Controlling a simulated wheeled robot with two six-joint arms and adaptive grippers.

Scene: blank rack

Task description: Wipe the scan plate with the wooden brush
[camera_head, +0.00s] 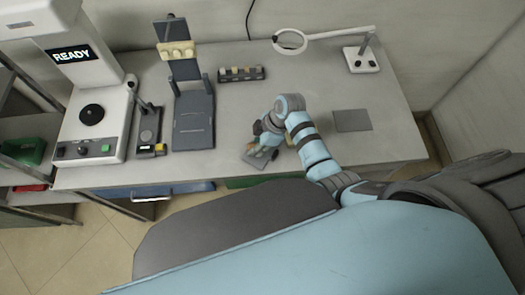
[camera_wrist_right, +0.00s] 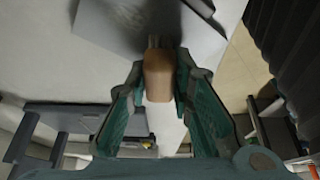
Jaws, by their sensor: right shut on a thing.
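My right gripper (camera_head: 262,152) is over the front of the table, left of a flat grey plate (camera_head: 352,120). In the right wrist view its green fingers are shut on the wooden brush (camera_wrist_right: 158,75), a tan block between them. The brush's far end is dark and hard to make out. A grey plate (camera_wrist_right: 110,22) shows beyond the brush in that view, partly shaded. In the head view the brush is mostly hidden by the gripper. I cannot tell whether the brush touches anything. My left gripper is not in view.
A white machine (camera_head: 72,55) with a READY display stands at the left. Next to it are a small grey device (camera_head: 149,130) and a dark stand (camera_head: 193,125). A small rack (camera_head: 241,74) and a magnifier lamp (camera_head: 361,60) stand at the back. The table (camera_head: 235,110) is clear around its middle.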

